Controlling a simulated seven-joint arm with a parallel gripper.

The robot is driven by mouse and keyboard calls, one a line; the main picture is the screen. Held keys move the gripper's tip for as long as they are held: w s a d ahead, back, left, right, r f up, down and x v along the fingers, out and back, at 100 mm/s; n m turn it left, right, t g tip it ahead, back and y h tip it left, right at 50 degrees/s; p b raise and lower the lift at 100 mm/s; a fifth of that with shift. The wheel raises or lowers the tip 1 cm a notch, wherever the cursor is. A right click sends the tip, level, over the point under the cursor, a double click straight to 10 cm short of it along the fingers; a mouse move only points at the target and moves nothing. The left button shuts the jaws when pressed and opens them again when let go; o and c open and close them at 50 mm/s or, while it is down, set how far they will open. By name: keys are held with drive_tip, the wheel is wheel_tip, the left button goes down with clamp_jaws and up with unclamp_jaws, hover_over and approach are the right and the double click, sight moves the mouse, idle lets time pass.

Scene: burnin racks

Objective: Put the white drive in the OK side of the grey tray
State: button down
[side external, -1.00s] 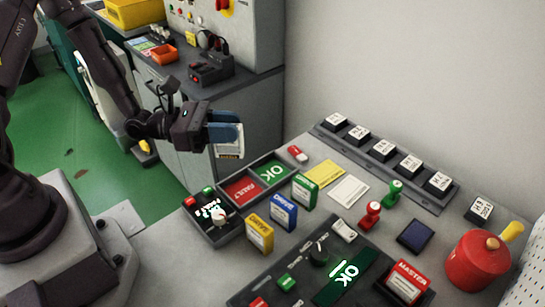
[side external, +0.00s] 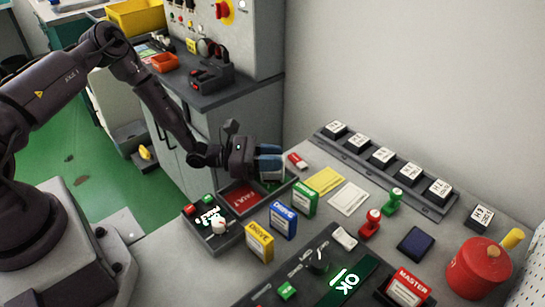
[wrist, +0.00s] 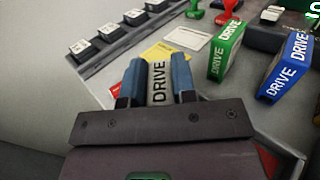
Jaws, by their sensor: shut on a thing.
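The white drive (wrist: 158,82) is upright between the blue fingers of my gripper (wrist: 155,80), its DRIVE label showing in the wrist view. In the side view my gripper (side external: 269,163) is above the OK side of the grey tray (side external: 240,198), and the drive is mostly hidden behind the fingers. The tray's red FAULT side is in plain view and empty. Its green OK side is mostly covered by my gripper and the drive. I cannot tell whether the drive touches the tray floor.
Green (side external: 304,196), blue (side external: 283,220) and yellow (side external: 259,241) drives stand upright just right of the tray. A small red-and-white stick (side external: 297,160) lies behind it. A dark switch box (side external: 213,226) is at its front left. A yellow card (side external: 325,180) lies flat beyond.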

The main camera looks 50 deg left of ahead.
drive_tip(key=c, duration=0.9)
unclamp_jaws()
drive_tip(key=shift+f, duration=0.15)
